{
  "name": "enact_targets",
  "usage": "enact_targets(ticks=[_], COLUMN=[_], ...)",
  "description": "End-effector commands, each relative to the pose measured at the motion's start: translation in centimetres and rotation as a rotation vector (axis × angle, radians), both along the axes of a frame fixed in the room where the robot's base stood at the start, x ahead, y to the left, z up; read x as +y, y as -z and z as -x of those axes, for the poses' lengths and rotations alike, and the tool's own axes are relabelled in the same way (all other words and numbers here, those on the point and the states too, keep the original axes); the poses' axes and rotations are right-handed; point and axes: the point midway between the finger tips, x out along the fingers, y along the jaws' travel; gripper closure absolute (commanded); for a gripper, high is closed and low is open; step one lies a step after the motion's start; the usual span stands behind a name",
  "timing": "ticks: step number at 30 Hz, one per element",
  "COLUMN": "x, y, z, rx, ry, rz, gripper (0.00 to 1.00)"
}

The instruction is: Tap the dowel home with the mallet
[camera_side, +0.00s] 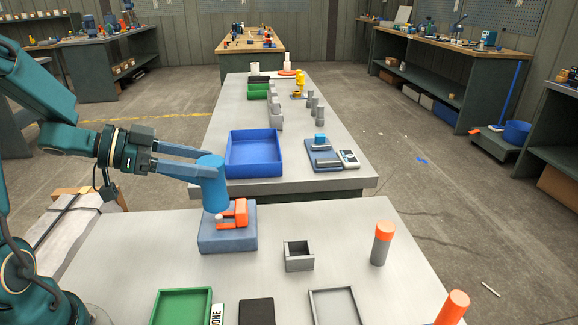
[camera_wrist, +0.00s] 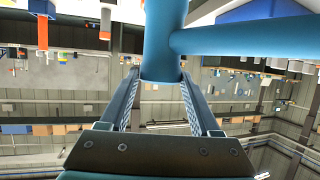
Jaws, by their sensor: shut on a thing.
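My gripper (camera_wrist: 160,85) reaches in from the left in the side view and is shut on the blue mallet (camera_side: 212,185). In the wrist view the mallet (camera_wrist: 163,40) shows a thick blue part between the fingers and a blue bar running right. In the side view, the mallet's lower end is just above or against a blue-grey block (camera_side: 228,241) on the near table. An orange bracket (camera_side: 240,212) stands on that block. A small pale tip, perhaps the dowel (camera_side: 219,217), shows beside the mallet's lower end. Whether they touch I cannot tell.
A grey open box (camera_side: 299,262) and an orange-topped grey cylinder (camera_side: 381,246) stand right of the block. A green tray (camera_side: 181,293), a dark block (camera_side: 256,312) and a grey tray (camera_side: 334,293) lie in front. A blue bin (camera_side: 254,172) is on the table behind.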

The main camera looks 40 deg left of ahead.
Motion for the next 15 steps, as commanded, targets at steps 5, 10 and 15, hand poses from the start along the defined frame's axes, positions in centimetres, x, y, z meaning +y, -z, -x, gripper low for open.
enact_targets(ticks=[5, 10, 15], x=[-0.01, -0.03, -0.02], y=[-1.35, -1.43, -1.49], z=[-0.03, -0.01, 0.0], rx=[-0.004, -0.002, -0.003], ry=[0.001, 0.0, 0.0], rz=[0.0, 0.001, 0.001], gripper=[1.0, 1.0, 1.0])
